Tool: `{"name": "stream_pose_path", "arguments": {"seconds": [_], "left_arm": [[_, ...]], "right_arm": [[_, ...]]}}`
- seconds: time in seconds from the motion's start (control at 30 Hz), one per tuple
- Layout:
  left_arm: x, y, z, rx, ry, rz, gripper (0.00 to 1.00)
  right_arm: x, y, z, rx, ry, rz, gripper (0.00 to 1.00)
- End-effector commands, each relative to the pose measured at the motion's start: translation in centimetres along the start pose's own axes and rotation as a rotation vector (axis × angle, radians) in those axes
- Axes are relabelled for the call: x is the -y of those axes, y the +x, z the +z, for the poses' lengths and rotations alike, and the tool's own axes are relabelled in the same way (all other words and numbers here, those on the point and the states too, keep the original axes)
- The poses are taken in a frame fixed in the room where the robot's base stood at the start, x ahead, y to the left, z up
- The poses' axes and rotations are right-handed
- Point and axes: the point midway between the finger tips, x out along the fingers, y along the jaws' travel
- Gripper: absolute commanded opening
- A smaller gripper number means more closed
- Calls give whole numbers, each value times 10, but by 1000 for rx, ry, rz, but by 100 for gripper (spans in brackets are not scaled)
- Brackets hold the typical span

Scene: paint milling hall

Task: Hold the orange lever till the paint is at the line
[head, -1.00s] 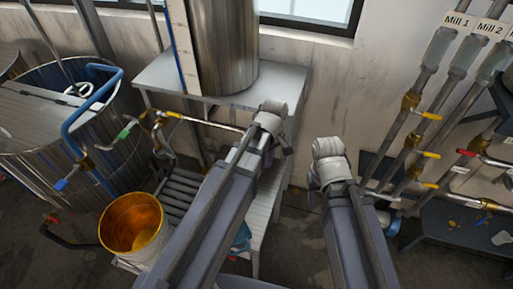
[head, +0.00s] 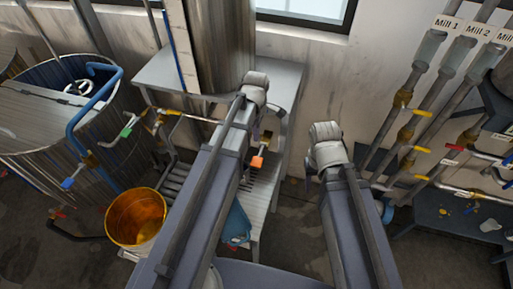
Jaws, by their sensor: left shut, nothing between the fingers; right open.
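The orange lever (head: 257,162) shows just right of my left forearm, below the steel tank (head: 223,45) on its grey stand. A yellow-orange bucket (head: 136,218) stands at the lower left; I cannot make out a line or a paint level in it. A pale upright scale strip (head: 181,45) with a blue edge runs beside the tank. My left gripper (head: 255,88) is shut and empty by the stand's front, above the lever in the picture; its fingers are mostly hidden. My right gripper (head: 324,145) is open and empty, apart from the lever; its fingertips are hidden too.
A large steel vat (head: 60,120) with a blue pipe (head: 88,105) stands at the left. Pipes with yellow-handled valves (head: 420,112) under Mill labels line the right wall. A dark bench (head: 455,215) is below them.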

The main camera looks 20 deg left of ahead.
Motion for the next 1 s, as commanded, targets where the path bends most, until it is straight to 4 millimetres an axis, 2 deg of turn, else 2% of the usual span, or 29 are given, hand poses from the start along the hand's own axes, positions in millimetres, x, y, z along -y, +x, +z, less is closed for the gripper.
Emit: {"name": "stream_pose_path", "arguments": {"seconds": [0.27,1.0], "left_arm": [[0,24,0,0,1,0,0],[0,126,0,0,1,0,0]], "right_arm": [[2,24,-2,-1,-11,1,50],[11,126,-8,-4,-13,3,50]]}}
